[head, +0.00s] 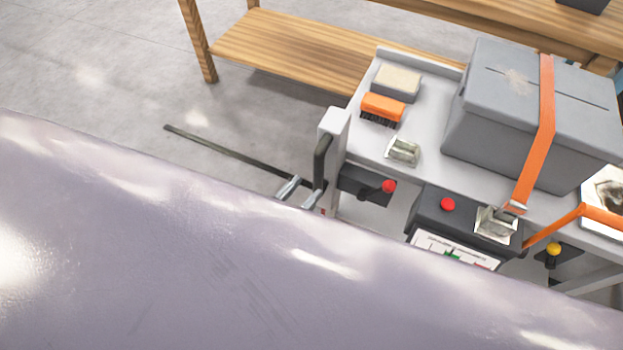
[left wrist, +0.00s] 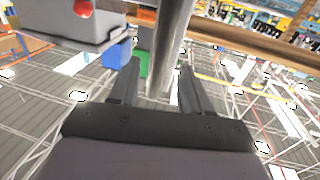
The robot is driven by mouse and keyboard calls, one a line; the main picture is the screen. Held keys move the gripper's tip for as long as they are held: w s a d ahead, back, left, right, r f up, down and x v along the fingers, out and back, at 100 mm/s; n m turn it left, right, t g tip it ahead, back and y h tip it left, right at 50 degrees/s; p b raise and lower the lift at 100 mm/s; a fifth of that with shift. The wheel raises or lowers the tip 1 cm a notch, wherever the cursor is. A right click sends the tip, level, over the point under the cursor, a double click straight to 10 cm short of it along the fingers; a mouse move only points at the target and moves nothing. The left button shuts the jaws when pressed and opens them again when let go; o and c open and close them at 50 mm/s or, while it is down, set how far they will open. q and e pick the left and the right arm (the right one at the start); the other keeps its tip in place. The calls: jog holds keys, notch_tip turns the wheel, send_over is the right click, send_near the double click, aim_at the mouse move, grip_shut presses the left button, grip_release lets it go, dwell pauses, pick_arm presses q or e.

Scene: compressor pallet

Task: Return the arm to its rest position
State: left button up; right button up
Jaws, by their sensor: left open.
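My left arm fills the lower left of the head view as a large purple-grey link. My left gripper (head: 300,194) shows only as two silvery fingertips past the link's edge, beside the black handle (head: 321,160) at the pallet's left end. The rest of the gripper is hidden behind the link. In the left wrist view the left gripper (left wrist: 159,66) is open, its two dark fingers apart. A grey bar (left wrist: 172,40) shows between and beyond them; I cannot tell whether they touch it. My right gripper is in neither view.
The grey pallet (head: 365,138) carries a grey strapped case (head: 500,85), an orange brush (head: 382,107) and a sponge-topped block (head: 397,82). Red knobs and a yellow knob (head: 554,249) line its front. A wooden table (head: 290,50) stands behind. Floor (head: 120,70) at upper left is mostly clear.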

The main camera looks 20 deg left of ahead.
pick_arm(q)
jog(key=shift+s+a, duration=0.15)
jog(key=shift+s, duration=0.3)
jog(key=shift+r, duration=0.1)
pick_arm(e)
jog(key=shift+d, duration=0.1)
